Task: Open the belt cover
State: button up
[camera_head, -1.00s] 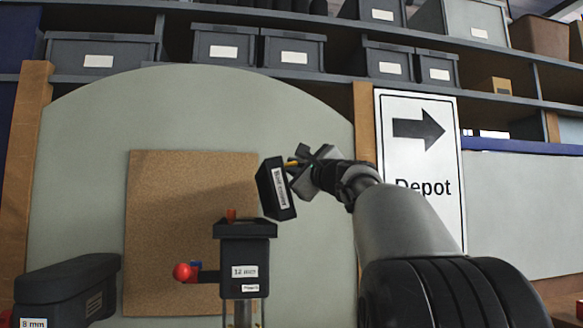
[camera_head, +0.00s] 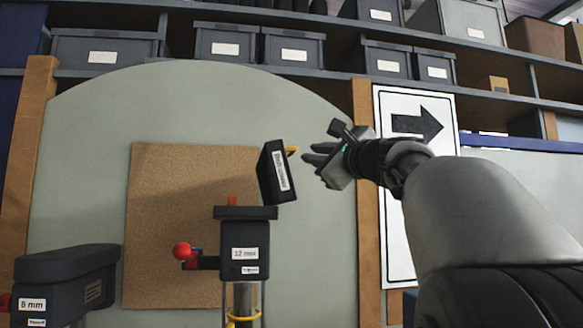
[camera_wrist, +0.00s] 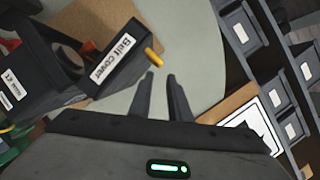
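The belt cover (camera_head: 275,172) is a black lid with a white label. It stands tilted up, nearly upright, at the right side of the black 12 mm machine head (camera_head: 245,245). In the wrist view the belt cover (camera_wrist: 118,55) is at upper left, label facing me. Its yellow handle (camera_wrist: 153,58) sticks out toward my fingertips. My gripper (camera_head: 309,155) is just right of the cover. In the wrist view my gripper's two fingers (camera_wrist: 161,78) show a narrow empty gap, just short of the handle and apart from it.
A red knob (camera_head: 182,250) sticks out left of the machine head. An 8 mm machine (camera_head: 66,280) stands at lower left. Shelves with grey bins (camera_head: 225,45) run along the back.

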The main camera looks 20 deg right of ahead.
jog(key=b+v, duration=0.1)
jog(key=v, duration=0.5)
jog(key=shift+b, duration=0.35)
jog(key=shift+s, duration=0.1)
